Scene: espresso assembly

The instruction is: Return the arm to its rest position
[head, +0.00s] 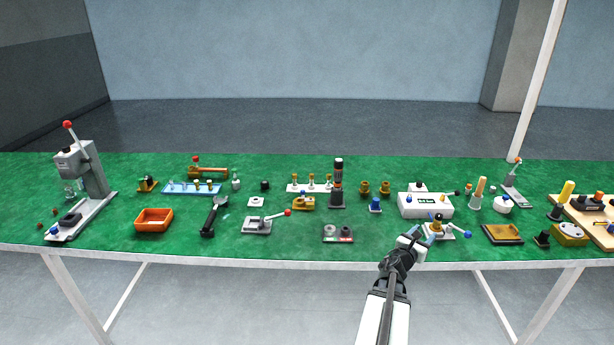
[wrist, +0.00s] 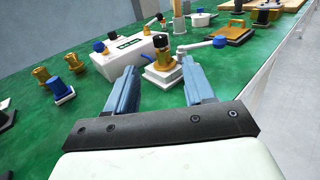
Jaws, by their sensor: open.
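My gripper (head: 424,240) is at the front edge of the green table, right of the middle in the head view. In the wrist view its two blue-grey fingers (wrist: 160,92) are spread apart with nothing between them. Just beyond the fingertips stands a small fixture (wrist: 163,68) with a white base, a brass body, a black knob and a lever with a blue end. The same fixture (head: 438,229) shows in the head view, partly hidden by my gripper. I cannot tell whether the fingertips touch it.
A white box (head: 426,205) stands behind the fixture. An orange bin (head: 154,220) and a grey lever press (head: 88,180) stand at the left. The space before the table is clear.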

